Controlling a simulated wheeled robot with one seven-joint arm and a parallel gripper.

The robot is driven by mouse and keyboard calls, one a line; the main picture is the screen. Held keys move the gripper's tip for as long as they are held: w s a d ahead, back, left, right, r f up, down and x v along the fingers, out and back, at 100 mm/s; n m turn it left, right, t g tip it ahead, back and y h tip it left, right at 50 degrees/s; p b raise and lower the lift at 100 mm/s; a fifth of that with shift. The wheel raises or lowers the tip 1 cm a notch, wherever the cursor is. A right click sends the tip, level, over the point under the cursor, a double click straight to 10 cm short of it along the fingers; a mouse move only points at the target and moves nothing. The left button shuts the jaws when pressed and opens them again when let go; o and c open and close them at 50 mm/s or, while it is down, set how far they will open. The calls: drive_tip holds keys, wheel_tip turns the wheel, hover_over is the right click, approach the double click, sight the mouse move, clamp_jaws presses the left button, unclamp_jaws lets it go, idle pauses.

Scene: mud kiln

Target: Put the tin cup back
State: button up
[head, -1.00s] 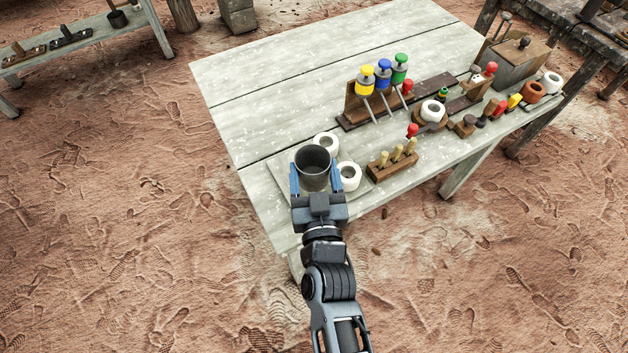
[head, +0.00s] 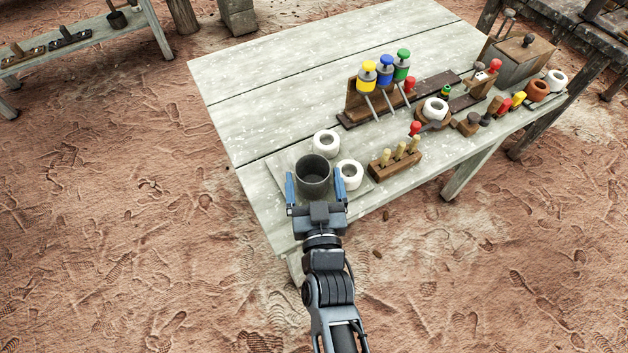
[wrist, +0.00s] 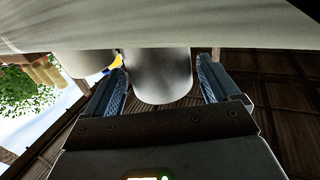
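The tin cup (head: 313,183), dark grey and open-topped, stands upright on a pale board (head: 284,163) at the table's near left corner. Two white cups (head: 326,144) (head: 349,176) stand behind it and to its right. My gripper (head: 314,180) is open, its blue-lined fingers wide apart on the cup's near side. In the wrist view the tin cup (wrist: 158,75) shows between and beyond the fingertips, with gaps at both sides. That view is inverted, with the board or tabletop along the top. The cup's base is partly hidden by my gripper in the head view.
A wooden block with pale pegs (head: 395,161) stands right of the cups. Behind it is a rack with yellow, blue and green handled tools (head: 385,80). Several small items line the right end. The table's (head: 260,85) left and back areas are clear.

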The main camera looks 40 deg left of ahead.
drive_tip(key=shift+o, duration=0.3)
drive_tip(key=shift+r, duration=0.15)
drive_tip(key=v, duration=1.2)
drive_tip(key=shift+b, duration=0.45)
